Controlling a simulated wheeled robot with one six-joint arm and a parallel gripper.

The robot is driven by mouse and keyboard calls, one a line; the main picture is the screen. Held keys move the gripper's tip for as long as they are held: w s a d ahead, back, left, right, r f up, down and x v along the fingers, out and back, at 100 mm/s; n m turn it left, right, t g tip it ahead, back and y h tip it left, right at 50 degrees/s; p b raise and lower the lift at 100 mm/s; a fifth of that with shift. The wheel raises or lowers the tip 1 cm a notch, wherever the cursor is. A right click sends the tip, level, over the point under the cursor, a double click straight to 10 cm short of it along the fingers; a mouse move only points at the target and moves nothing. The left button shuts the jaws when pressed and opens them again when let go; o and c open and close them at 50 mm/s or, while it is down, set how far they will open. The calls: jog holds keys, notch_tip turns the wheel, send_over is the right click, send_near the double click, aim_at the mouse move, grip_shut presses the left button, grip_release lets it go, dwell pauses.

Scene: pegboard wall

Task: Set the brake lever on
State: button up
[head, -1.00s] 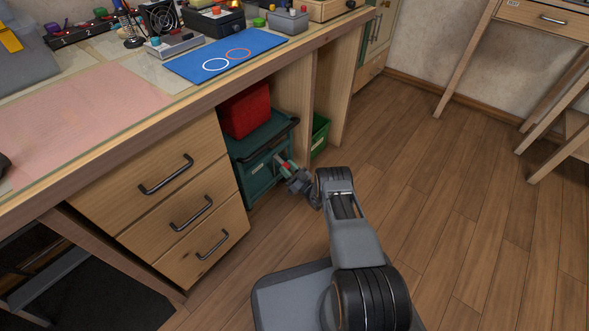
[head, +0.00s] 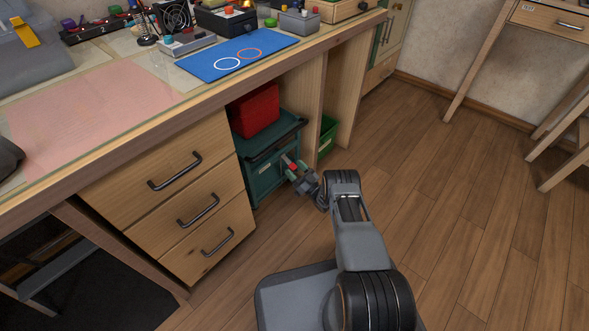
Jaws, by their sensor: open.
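A teal cart or bin (head: 268,178) stands under the workbench, to the right of the drawers. My gripper (head: 291,164) is at its front right side, with the jaws open. A small red part shows right at the fingertips; it is too small to tell whether it is the brake lever or part of my gripper. No brake lever can be made out clearly. The gripper and wrist hide part of the cart's right side, and I cannot tell whether the fingers touch it.
A red box (head: 254,111) rests on top of the teal cart. A green bin (head: 327,136) stands to its right beside a wooden panel. Wooden drawers (head: 170,178) with dark handles are on the left. The wooden floor (head: 455,215) to the right is clear.

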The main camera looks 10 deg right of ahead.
jog(key=p+v, duration=0.2)
jog(key=v, duration=1.1)
jog(key=shift+s+d, duration=0.1)
